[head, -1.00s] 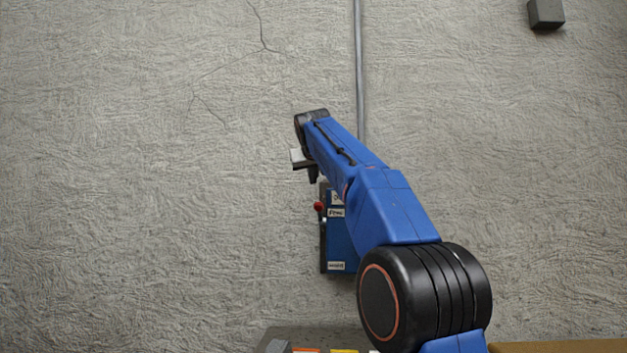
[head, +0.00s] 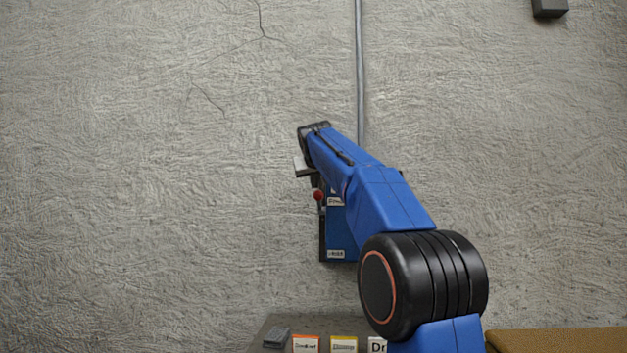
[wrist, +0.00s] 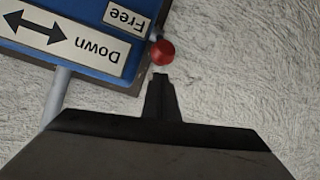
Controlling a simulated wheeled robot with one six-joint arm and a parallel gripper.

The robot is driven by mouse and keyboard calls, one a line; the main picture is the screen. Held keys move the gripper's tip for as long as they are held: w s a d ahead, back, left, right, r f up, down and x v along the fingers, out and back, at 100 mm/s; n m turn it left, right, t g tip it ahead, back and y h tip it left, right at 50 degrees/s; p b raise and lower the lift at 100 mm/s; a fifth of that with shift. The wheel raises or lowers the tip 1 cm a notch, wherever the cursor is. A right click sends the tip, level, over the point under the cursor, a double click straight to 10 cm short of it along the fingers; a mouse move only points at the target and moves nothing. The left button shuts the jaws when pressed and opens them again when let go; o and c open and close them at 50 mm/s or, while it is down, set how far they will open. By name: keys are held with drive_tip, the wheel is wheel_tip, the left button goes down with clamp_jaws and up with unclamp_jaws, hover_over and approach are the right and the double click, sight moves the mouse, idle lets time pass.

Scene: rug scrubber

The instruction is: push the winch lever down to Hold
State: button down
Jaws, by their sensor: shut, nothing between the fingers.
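The winch box is a blue panel (head: 342,232) on the wall, partly hidden behind my arm in the head view. Its lever ends in a red knob (head: 318,195) at the box's left edge, level with the upper Free label (head: 335,202). A lower label (head: 336,254), too blurred to read surely, sits near the bottom. My gripper (wrist: 160,77) is shut and empty. In the wrist view its tip is just below the red knob (wrist: 162,52) in the picture, close to it; I cannot tell whether they touch. In the head view my gripper (head: 315,184) is just above the knob.
A grey pipe (head: 359,70) runs up the wall above the box. A dark block (head: 549,8) is on the wall at upper right. Labelled cards (head: 306,344) stand on a surface at the bottom, beside a brown surface (head: 560,341). The wall left of the box is clear.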

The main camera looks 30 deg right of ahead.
drive_tip(key=shift+s+f, duration=0.3)
drive_tip(key=shift+f, duration=0.05)
drive_tip(key=shift+a+f, duration=0.1)
drive_tip(key=shift+f, duration=0.05)
